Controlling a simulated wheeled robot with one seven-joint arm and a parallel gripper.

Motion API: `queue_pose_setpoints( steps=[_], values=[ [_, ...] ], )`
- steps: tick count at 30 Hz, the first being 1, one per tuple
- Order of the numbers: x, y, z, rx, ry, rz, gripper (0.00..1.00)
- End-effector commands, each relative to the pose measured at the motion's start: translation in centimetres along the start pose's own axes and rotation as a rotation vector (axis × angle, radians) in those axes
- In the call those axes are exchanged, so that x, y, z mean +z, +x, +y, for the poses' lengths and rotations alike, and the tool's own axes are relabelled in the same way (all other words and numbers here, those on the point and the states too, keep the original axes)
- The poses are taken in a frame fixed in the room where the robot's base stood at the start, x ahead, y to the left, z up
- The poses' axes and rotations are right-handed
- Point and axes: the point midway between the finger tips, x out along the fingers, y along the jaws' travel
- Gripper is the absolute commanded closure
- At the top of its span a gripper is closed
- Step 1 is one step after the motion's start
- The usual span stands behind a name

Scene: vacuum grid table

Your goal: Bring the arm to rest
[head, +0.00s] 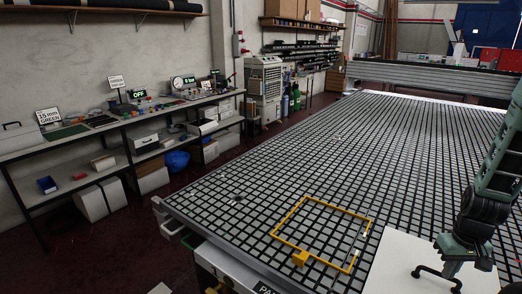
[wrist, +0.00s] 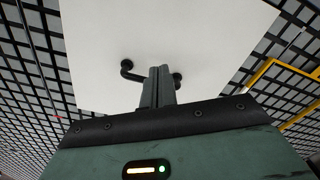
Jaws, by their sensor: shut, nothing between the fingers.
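My arm (head: 493,180) reaches down at the right of the head view. My gripper (head: 450,268) is low over a white sheet (head: 388,265) on the grid table. In the wrist view the two fingers of my gripper (wrist: 160,72) are together with nothing between them. Beyond the fingertips is a black handle (wrist: 132,74) with round ends, on the white sheet (wrist: 95,35). The fingers hide part of the handle, and I cannot tell whether they touch it. The handle (head: 425,270) also shows below my gripper in the head view.
The black grid table (head: 300,160) fills the middle and right. A yellow frame (head: 340,208) lies on it left of the sheet, with a yellow block (head: 300,258) at its near edge. A grey beam (head: 430,78) spans the far end. A bench (head: 120,124) stands along the left wall.

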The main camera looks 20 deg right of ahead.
Motion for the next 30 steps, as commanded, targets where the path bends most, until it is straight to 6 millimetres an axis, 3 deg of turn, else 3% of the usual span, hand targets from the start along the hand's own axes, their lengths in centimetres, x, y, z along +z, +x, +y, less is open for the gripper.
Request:
queue_pose_setpoints(
  steps=[2,5,8,11,15,18,21,24,27,30],
  values=[
    [-0.6,-0.5,-1.5,-0.005,-0.028,0.005,1.00],
    [-2.0,-2.0,-5.7,-0.017,-0.103,0.018,1.00],
    [-2.7,-4.3,-12.1,-0.037,-0.212,0.028,1.00],
    [-1.9,-6.6,-18.9,-0.057,-0.336,0.031,1.00],
    [1.8,-9.6,-27.4,-0.077,-0.511,0.027,1.00],
    [5.9,-11.5,-32.3,-0.084,-0.639,0.022,1.00],
    [10.6,-13.1,-35.9,-0.083,-0.765,0.017,1.00],
    [15.3,-14.3,-38.0,-0.077,-0.877,0.012,1.00],
    [19.1,-15.1,-38.9,-0.068,-0.964,0.009,1.00],
    [21.5,-15.6,-39.1,-0.061,-1.018,0.009,1.00]
  ],
)
